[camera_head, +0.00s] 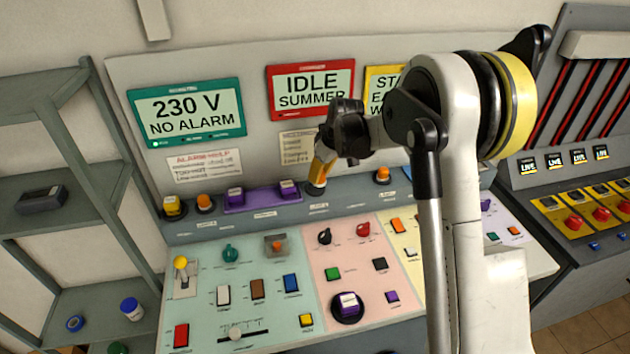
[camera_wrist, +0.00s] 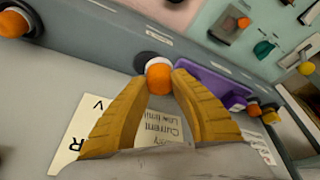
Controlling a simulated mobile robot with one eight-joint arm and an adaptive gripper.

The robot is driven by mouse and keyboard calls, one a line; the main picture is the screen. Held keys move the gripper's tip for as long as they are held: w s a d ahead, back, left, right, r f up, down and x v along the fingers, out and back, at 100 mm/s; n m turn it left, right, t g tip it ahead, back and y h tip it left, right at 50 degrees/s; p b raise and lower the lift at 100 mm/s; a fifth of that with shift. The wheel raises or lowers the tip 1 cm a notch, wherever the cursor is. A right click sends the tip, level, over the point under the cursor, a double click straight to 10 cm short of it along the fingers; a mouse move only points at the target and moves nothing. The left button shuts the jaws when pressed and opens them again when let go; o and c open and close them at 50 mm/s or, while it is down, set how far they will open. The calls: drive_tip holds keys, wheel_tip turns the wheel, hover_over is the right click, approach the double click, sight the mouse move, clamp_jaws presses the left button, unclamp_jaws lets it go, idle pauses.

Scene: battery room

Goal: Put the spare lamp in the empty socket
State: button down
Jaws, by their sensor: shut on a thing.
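The spare lamp (camera_wrist: 159,76) is an orange dome with a white collar, held between the yellow fingertips of my gripper (camera_wrist: 158,84) in the wrist view. Its collar meets a black round socket (camera_wrist: 141,60) in the grey ledge; I cannot tell how deep it sits. In the head view my gripper (camera_head: 319,172) points down at the same socket (camera_head: 315,188), and its fingers hide most of the lamp.
Other orange lamps stand on the ledge to the left (camera_head: 205,203) and right (camera_head: 382,174) of my gripper. A purple block (camera_head: 262,197) is close on the left. The sloping panel (camera_head: 210,290) in front carries several knobs and buttons. Grey shelves (camera_head: 60,190) stand at left.

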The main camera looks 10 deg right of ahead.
approach(313, 187)
drive_tip(key=a+r, duration=0.1)
drive_tip(key=r, duration=0.1)
drive_tip(key=shift+w+f, duration=0.4)
drive_tip(key=shift+f, duration=0.2)
drive_tip(key=shift+w+f, duration=0.45)
drive_tip(key=shift+f, duration=0.15)
wheel_tip(313, 187, down, 4)
drive_tip(key=shift+s+f+b, duration=0.1)
drive_tip(key=shift+f+b, duration=0.15)
drive_tip(key=shift+b, duration=0.2)
drive_tip(key=shift+w+f, duration=0.25)
drive_tip(key=shift+f, duration=0.1)
drive_tip(key=shift+f, duration=0.1)
drive_tip(key=c, duration=1.2)
unclamp_jaws()
